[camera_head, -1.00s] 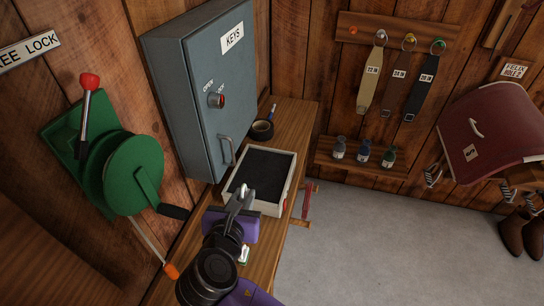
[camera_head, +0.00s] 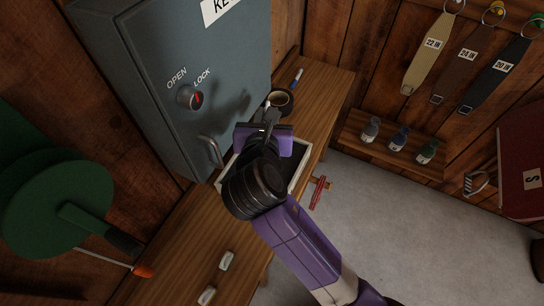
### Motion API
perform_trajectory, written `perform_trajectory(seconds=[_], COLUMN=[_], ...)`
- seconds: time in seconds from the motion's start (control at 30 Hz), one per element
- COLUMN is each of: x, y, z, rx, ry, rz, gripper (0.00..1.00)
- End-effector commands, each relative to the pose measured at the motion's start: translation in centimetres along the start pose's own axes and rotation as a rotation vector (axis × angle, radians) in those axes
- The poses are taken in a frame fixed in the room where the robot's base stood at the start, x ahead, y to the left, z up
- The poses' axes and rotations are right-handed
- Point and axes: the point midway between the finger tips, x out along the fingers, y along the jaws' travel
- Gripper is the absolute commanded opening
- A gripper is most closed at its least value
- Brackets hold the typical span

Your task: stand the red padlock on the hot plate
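I cannot make out a red padlock in the head view. A pale-framed box with a dark flat top (camera_head: 302,172), which looks like the hot plate, lies on the wooden bench beside the key cabinet. My arm covers much of it. My gripper (camera_head: 267,110) is over its far part, pointing away toward a dark round cup-like thing (camera_head: 280,99). The fingers are small and partly hidden by the purple palm, so I cannot tell whether they are open or hold anything.
The grey key cabinet (camera_head: 170,80), its knob between OPEN and LOCK, stands close at left. A green reel (camera_head: 60,200) is at lower left. Two small pale pieces (camera_head: 226,260) lie on the near bench. Small bottles (camera_head: 398,139) stand on a shelf at right. The floor is clear.

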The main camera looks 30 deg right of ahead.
Motion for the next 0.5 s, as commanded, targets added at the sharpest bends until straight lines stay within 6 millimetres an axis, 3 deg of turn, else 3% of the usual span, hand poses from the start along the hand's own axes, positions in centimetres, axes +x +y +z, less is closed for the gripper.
perform_trajectory(seconds=[0.5], x=[4.7], y=[0.0], z=[-11.3], rx=[-0.003], ry=[0.002], rz=[0.0], gripper=[0.0])
